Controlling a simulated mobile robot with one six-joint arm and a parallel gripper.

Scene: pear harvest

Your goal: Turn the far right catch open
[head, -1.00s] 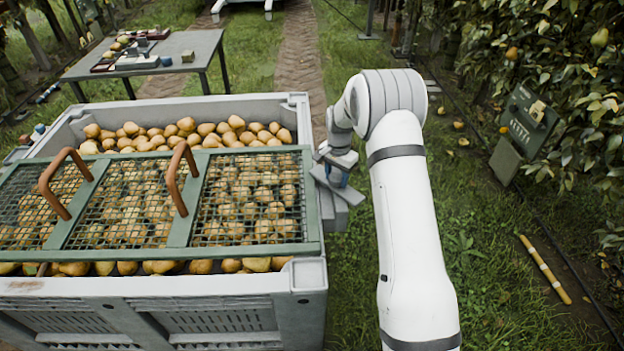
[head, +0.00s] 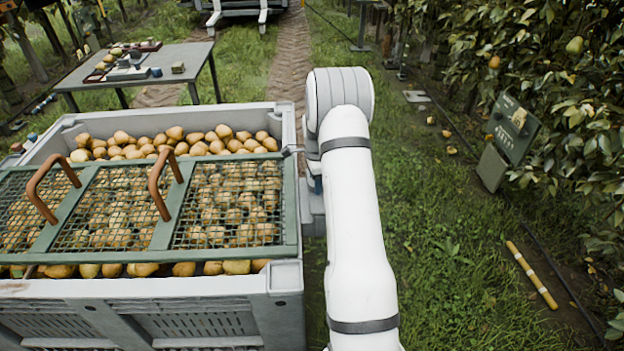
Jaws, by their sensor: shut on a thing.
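The pear bin (head: 282,115) stands at left, grey and full of pears. A green mesh lid (head: 290,200) with two brown handles lies over its near and middle part. The far right catch (head: 289,150) shows only as a small dark piece at the lid's far right corner. My gripper (head: 299,151) is at that corner, shut on the catch. The forearm and wrist hide most of the gripper, so its fingers and the catch's angle cannot be made out.
A grey table (head: 185,57) with trays and small items stands at the back left. A green panel (head: 513,128) stands by the trees at right. A yellow banded pole (head: 531,275) lies on the soil.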

